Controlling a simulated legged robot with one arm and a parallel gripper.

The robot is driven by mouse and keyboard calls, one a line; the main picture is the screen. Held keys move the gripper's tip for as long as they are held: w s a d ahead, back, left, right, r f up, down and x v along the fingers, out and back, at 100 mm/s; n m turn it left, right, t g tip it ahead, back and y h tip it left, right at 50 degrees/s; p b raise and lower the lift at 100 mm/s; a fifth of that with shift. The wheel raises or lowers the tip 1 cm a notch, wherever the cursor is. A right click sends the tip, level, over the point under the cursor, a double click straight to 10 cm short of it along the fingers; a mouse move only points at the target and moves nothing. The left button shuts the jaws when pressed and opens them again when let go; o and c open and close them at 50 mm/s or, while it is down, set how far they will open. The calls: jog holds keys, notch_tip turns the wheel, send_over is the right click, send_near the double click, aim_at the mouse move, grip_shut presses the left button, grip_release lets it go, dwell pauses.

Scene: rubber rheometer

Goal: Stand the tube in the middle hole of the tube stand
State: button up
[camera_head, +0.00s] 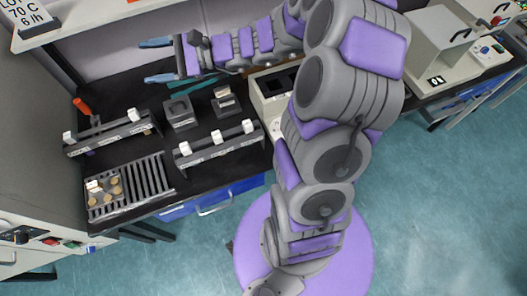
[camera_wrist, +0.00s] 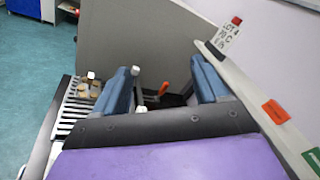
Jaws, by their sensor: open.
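My gripper (camera_head: 156,60) is above the back of the black bench in the head view, its blue fingers spread and pointing left. In the wrist view my gripper (camera_wrist: 164,82) is open, with nothing between its fingers. I cannot make out a tube for certain in either view. No stand with a clear middle hole can be told apart. Two long dark racks with white blocks on top, a left one (camera_head: 107,136) and a right one (camera_head: 218,148), stand on the bench, apart from the gripper.
A slatted grey tray (camera_head: 150,178) with several tan discs lies at the bench's front left. An orange-red handle (camera_head: 82,106) stands at the back left. A white shelf (camera_head: 88,14) with a lot card overhangs the back.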

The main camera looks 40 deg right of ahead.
jog(key=s+a+f+n+g+h, duration=0.1)
jog(key=s+a+n+g+h, duration=0.2)
jog(key=s, duration=0.4)
jog(key=s+a+f+n+g, duration=0.1)
jog(key=s+a+n+g, duration=0.25)
jog(key=s, duration=0.45)
jog(key=s+a+f+n+g+h, duration=0.1)
jog(key=s+a+n+g+h, duration=0.1)
jog(key=s+n+g, duration=0.35)
jog(key=s+d+f+n+t+h, duration=0.2)
jog(key=s+d+n+h, duration=0.2)
jog(key=s+d+h, duration=0.6)
jog(key=s+d, duration=0.4)
jog(key=d, duration=0.1)
jog(key=shift+s+h, duration=0.2)
jog(key=shift+h, duration=0.2)
